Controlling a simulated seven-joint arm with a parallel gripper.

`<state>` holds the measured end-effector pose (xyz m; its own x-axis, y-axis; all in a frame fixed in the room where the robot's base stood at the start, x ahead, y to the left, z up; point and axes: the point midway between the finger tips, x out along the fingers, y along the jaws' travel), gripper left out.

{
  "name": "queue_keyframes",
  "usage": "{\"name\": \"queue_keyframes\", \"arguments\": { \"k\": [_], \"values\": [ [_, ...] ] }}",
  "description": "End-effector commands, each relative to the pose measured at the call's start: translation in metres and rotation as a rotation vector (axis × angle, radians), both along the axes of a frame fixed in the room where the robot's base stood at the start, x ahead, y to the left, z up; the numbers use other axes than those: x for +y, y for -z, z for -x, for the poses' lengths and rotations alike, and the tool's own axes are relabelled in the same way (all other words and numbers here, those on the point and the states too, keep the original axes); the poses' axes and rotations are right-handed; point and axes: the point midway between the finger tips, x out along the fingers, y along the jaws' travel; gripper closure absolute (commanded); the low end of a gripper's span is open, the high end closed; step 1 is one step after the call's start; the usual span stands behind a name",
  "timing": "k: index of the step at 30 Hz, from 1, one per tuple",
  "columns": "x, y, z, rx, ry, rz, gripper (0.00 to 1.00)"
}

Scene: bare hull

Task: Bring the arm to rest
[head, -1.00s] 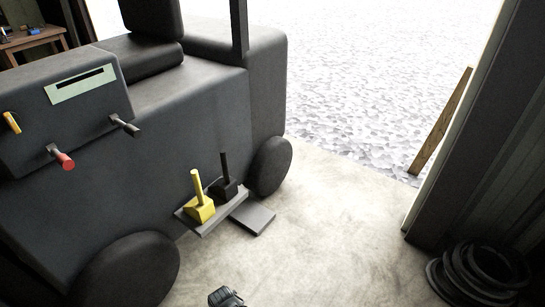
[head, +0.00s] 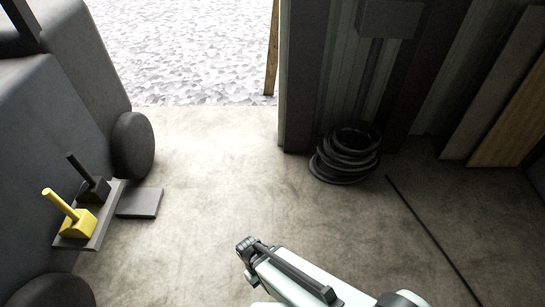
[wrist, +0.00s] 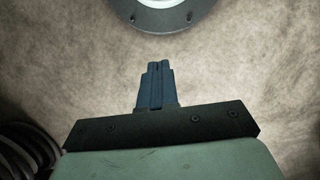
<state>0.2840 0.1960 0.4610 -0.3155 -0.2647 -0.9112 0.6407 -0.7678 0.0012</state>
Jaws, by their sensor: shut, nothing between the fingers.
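My gripper (head: 246,246) is low in the middle of the head view, at the end of my pale arm, which comes in from the bottom right. It is over the bare concrete floor and apart from everything around it. In the wrist view the dark blue fingers (wrist: 157,84) are together and hold nothing. Parts of my arm lie beyond the lower edge of the head view.
A dark vehicle (head: 45,110) stands at left, with yellow (head: 75,228) and black pedal-like levers on a step. A coiled black hose (head: 345,155) lies by the wall at right, a thin dark line (head: 430,232) near it. The middle floor is clear.

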Motion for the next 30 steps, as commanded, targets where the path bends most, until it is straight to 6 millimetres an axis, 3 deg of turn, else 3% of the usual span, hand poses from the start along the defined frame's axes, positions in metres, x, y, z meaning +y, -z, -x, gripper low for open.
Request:
{"name": "queue_keyframes", "arguments": {
  "k": [3, 12, 21, 30],
  "values": [
    [-0.03, 0.003, 0.001, 0.021, 0.078, 0.017, 1.0],
    [-0.092, 0.013, 0.01, 0.072, 0.264, 0.046, 1.0],
    [-0.143, 0.022, 0.024, 0.122, 0.449, 0.062, 1.0],
    [-0.181, 0.028, 0.035, 0.157, 0.621, 0.063, 1.0]
  ]
}}
